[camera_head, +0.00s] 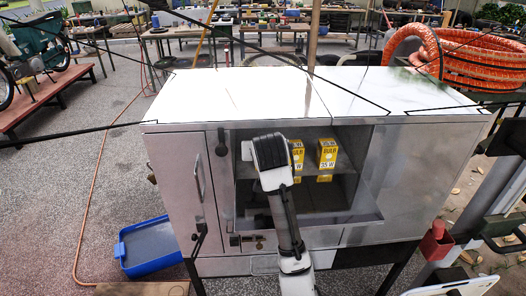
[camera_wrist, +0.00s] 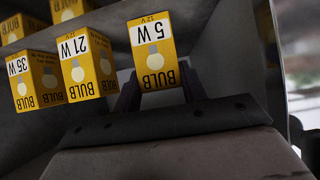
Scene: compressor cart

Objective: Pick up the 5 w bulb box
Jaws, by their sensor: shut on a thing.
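The 5 W bulb box (camera_wrist: 154,55), yellow and white with a bulb picture, appears upside down in the wrist view. My gripper (camera_wrist: 160,92) has its two dark fingers at either side of the box's lower part and is shut on it. I cannot tell whether the box touches the shelf. In the head view my wrist covers the gripper and this box. A 21 W bulb box (camera_wrist: 84,66) stands left of it in the wrist view, apart from it, and a 35 W bulb box (camera_wrist: 35,82) stands farther left. The 35 W box also shows in the head view (camera_head: 327,153).
The boxes are inside the open bay of a metal cabinet (camera_head: 415,165), with walls close around my gripper. Orange coiled hose (camera_head: 465,62) lies at the right. A blue tray (camera_head: 152,246) is on the floor at the left. The cabinet top (camera_head: 240,95) is mostly clear.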

